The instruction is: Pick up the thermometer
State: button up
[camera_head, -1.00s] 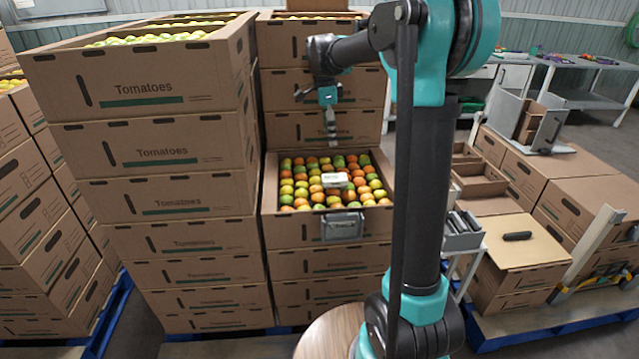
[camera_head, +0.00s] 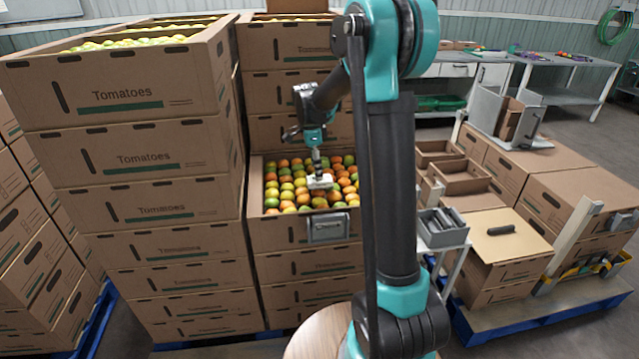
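A small white object (camera_head: 323,182), which looks like the thermometer, lies on top of the red, orange and green tomatoes (camera_head: 290,190) in the open middle box. It is too small to read any detail on it. My gripper (camera_head: 317,171) points down over the tomatoes, right above the white object, its tips at or very near its upper edge. I cannot tell whether they touch it, or whether the fingers are open or shut.
The open tomato box (camera_head: 262,238) has a grey holder (camera_head: 328,229) on its front wall. A taller stack of tomato boxes (camera_head: 130,160) stands close on the left, and more boxes rise behind. Cartons (camera_head: 580,200) and a small stand with a grey tray (camera_head: 442,236) are on the right.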

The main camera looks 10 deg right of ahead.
jog(key=f, duration=0.2)
jog(key=d+f, duration=0.1)
jog(key=f, duration=0.1)
jog(key=shift+w+f, duration=0.1)
jog(key=shift+f, duration=0.15)
jog(key=shift+a, duration=0.1)
jog(key=shift+r, duration=0.1)
jog(key=c, duration=1.4)
